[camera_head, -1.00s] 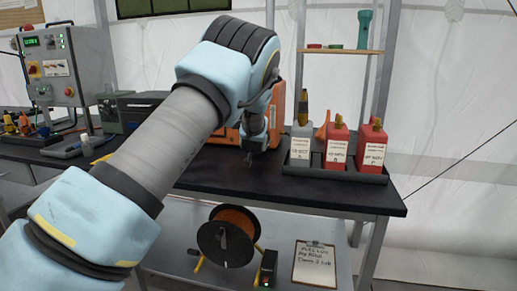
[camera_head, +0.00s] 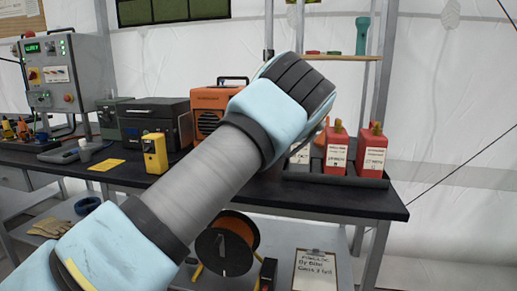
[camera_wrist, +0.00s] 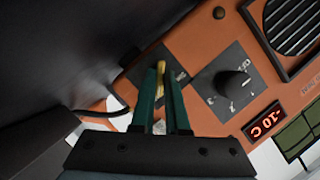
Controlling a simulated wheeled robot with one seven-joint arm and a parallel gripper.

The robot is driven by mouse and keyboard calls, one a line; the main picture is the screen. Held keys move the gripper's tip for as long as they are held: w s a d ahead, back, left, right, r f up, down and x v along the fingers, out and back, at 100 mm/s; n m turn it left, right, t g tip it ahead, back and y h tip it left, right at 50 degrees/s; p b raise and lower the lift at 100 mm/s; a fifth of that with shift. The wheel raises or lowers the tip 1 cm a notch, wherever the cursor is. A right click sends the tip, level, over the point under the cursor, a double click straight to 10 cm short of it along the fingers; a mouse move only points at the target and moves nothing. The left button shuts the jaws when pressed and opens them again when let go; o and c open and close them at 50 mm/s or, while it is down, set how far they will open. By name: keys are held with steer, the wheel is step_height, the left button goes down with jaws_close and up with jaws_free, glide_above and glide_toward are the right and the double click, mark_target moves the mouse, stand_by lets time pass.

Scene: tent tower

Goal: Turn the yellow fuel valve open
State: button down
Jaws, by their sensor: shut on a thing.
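The yellow fuel valve (camera_wrist: 161,68) is a small lever on a dark square plate on the orange heater's panel (camera_wrist: 205,55). In the wrist view my gripper (camera_wrist: 161,85) has its two green fingers closed around the lever, whose yellow tip shows between and just beyond the fingertips. Most of the lever is hidden by the fingers. I cannot tell how far it is turned. The orange heater (camera_head: 208,103) stands on the bench in the head view, partly behind my arm. My gripper is hidden there.
On the panel are a black dial (camera_wrist: 234,82) and a red "-10 C" display (camera_wrist: 264,119). On the bench, red containers (camera_head: 338,148) stand in a dark tray right of my arm. A yellow device (camera_head: 155,153) and a black case (camera_head: 150,118) stand left of the heater.

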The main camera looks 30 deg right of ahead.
steer(key=c, duration=0.9)
jaws_free()
steer(key=b+v, duration=0.1)
steer(key=v, duration=0.9)
steer(key=shift+s+a+r, duration=0.1)
steer(key=shift+s+a, duration=0.1)
steer(key=shift+s, duration=0.1)
